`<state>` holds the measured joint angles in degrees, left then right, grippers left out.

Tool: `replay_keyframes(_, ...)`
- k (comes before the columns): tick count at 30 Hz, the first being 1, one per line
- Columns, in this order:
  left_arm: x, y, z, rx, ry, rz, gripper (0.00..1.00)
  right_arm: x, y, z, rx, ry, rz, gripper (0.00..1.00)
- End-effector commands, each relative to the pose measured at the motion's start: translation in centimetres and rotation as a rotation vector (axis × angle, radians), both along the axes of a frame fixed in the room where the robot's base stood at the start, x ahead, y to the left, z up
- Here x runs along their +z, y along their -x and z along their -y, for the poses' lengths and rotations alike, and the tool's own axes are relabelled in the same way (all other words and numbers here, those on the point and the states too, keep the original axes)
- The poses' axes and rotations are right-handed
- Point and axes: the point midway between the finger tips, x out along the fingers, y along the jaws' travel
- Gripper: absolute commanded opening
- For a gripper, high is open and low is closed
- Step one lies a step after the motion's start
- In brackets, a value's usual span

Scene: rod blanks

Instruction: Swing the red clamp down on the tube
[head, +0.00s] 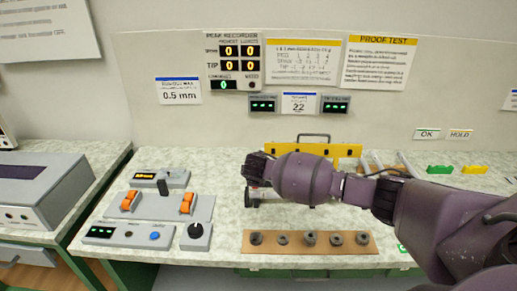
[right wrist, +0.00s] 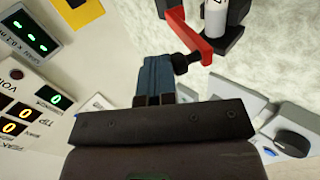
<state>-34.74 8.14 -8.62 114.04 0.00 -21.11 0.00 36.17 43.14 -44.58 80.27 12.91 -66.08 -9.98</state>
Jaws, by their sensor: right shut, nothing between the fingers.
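In the right wrist view the red clamp (right wrist: 190,38) is an angled red arm with a black knob (right wrist: 182,63) at its near end. A white tube (right wrist: 215,20) stands beside it, partly cut off by the picture's top edge. My right gripper (right wrist: 155,62) is shut and empty, its fingers close beside the knob; I cannot tell if they touch. In the head view my right gripper (head: 254,168) reaches in from the right over the bench's middle and hides most of the clamp fixture. Only a pale piece of it (head: 268,196) shows below the wrist. My left gripper is not in view.
A wooden strip (head: 290,251) with several dark round parts lies at the bench front. A grey panel with orange switches (head: 158,206) and a black-knobbed box (head: 196,236) stand left. A yellow rack (head: 345,150) and trays stand behind my arm.

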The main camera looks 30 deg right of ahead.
Motion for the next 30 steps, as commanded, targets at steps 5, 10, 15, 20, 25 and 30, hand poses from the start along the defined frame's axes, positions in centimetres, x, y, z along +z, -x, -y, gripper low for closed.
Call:
replay_keyframes(5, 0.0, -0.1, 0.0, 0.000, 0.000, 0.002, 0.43, -1.3, 1.4, -0.9, 0.003, 0.065, 0.108, 0.00)
replay_keyframes(10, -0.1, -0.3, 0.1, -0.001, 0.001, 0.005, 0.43, -1.4, 1.6, -1.0, 0.001, 0.090, 0.150, 0.00)
replay_keyframes(15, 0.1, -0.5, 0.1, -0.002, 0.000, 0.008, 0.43, -1.3, 1.6, -1.0, 0.000, 0.090, 0.148, 0.00)
replay_keyframes(20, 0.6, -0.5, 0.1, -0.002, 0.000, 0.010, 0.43, -0.9, 1.5, -1.0, 0.000, 0.090, 0.148, 0.00)
replay_keyframes(25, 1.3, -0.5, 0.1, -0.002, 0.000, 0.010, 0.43, -0.2, 1.5, -1.0, 0.000, 0.090, 0.148, 0.00)
replay_keyframes(30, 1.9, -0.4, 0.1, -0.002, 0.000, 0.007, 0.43, 0.3, 1.5, -1.0, 0.001, 0.090, 0.147, 0.00)
